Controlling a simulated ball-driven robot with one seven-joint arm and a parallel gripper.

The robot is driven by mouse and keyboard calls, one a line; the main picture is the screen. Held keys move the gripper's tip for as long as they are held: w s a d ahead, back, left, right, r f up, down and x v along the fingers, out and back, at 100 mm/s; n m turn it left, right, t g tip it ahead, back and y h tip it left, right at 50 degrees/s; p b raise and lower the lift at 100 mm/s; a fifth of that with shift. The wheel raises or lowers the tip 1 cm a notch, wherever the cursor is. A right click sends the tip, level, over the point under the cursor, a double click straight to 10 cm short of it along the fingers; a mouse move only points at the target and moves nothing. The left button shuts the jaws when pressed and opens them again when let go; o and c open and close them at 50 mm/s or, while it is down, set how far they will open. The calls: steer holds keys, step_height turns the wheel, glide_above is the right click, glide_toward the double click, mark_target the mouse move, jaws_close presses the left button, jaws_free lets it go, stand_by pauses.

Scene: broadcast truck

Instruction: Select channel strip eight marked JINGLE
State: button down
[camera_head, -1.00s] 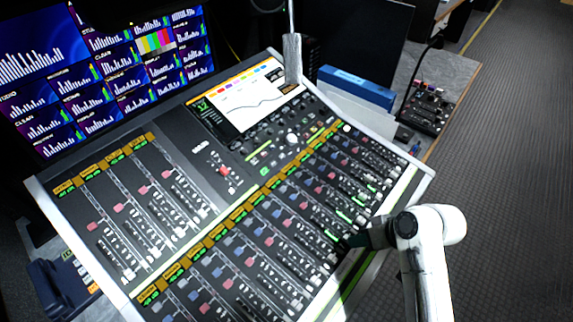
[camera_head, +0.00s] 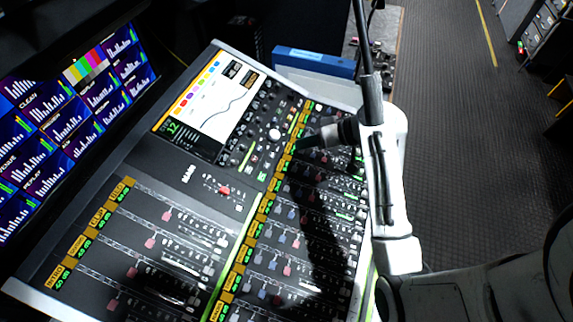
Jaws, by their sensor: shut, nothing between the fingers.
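The mixing console (camera_head: 160,157) fills the middle of the head view, with a lit screen (camera_head: 208,108) at its upper part. A row of channel strips (camera_head: 290,240) runs along its right side, each with a small orange label (camera_head: 247,236) and coloured buttons. The label lettering is too small to read, so I cannot tell which strip is marked JINGLE. My gripper (camera_head: 298,144) is shut and empty, over the upper end of this row close to the labels. My arm and its shadow cover several strips. I cannot tell whether the fingertips touch the panel.
A wall of meter monitors (camera_head: 75,110) stands behind the console on the left. A blue binder (camera_head: 313,62) lies beyond the console's upper edge, with a small control panel (camera_head: 372,62) beside it. The dark floor (camera_head: 460,150) on the right is open.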

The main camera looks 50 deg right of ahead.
steer(key=shift+f, duration=0.1)
steer(key=b, duration=0.7)
glide_above(299, 172)
step_height(299, 172, down, 7)
steer(key=shift+s+d+f, duration=0.1)
steer(key=shift+s+d, duration=0.05)
steer(key=shift+f+b, duration=0.55)
steer(key=shift+f, duration=0.15)
steer(key=shift+f, duration=0.15)
stand_by(1.1)
steer(key=shift+w+f, duration=0.2)
steer(key=shift+f, duration=0.05)
steer(key=shift+f, duration=0.45)
stand_by(0.6)
steer(key=shift+r, duration=0.1)
steer(key=shift+s+r+p, duration=0.1)
steer(key=shift+r+p, duration=0.6)
steer(key=shift+r, duration=0.05)
steer(key=shift+r, duration=0.1)
